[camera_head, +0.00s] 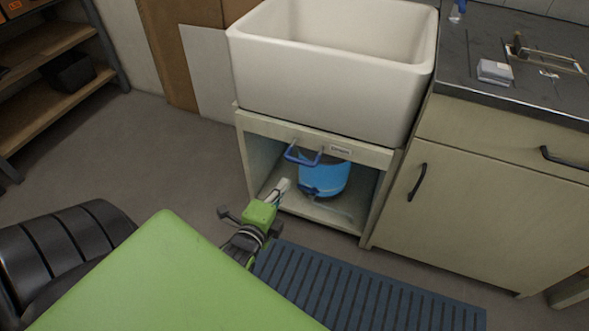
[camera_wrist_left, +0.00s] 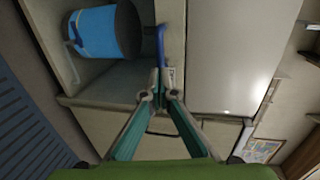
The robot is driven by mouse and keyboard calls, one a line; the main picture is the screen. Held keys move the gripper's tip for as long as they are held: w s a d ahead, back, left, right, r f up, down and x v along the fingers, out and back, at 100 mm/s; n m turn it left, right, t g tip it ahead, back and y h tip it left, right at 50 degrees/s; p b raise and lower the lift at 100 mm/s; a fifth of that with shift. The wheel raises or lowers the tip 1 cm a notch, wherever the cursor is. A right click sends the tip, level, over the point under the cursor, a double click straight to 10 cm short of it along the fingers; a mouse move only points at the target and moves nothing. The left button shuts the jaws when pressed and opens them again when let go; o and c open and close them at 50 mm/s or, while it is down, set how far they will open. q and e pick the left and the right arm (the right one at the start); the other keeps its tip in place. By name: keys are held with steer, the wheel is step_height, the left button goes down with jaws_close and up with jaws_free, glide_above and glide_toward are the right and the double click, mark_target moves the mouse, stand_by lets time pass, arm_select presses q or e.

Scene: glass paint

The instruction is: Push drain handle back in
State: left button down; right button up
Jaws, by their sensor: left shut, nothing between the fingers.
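The drain handle (camera_head: 303,158) is a blue U-shaped pull sticking out from the front rail of the cabinet under the white sink. It also shows in the left wrist view as a blue bar (camera_wrist_left: 161,45), above my fingertips in that picture. My left gripper (camera_head: 284,184) is shut and empty in front of the open cabinet, below the handle in the head view. Its fingertips meet in the left wrist view (camera_wrist_left: 160,92), near the handle's end. I cannot tell whether they touch it. My right gripper is not in view.
A blue bucket (camera_head: 325,180) stands inside the open cabinet (camera_head: 345,224) behind the handle. The white sink (camera_head: 325,85) sits above. A slatted dark mat (camera_head: 365,295) lies on the floor in front. A closed cupboard (camera_head: 480,210) is on the right; open floor is on the left.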

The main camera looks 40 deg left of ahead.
mark_target(299, 160)
arm_select(q)
steer(key=b+x, duration=0.1)
steer(key=x, duration=0.6)
steer(key=shift+w+a+f, duration=0.1)
steer(key=shift+w+f, duration=0.05)
steer(key=shift+w, duration=0.15)
steer(key=shift+w+a+f, duration=0.15)
steer(key=shift+w, duration=0.5)
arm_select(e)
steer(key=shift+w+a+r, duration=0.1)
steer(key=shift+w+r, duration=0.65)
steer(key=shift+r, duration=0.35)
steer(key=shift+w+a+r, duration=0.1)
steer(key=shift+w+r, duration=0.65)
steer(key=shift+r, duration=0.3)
arm_select(q)
steer(key=x, duration=0.2)
steer(key=r+x, duration=0.1)
steer(key=x, duration=0.1)
steer(key=shift+w+a, duration=0.1)
steer(key=shift+w, duration=0.2)
steer(key=shift+r, duration=0.1)
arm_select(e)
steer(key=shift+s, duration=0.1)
arm_select(q)
steer(key=shift+s+d, duration=0.2)
steer(key=shift+s, duration=0.35)
steer(key=v, duration=1.1)
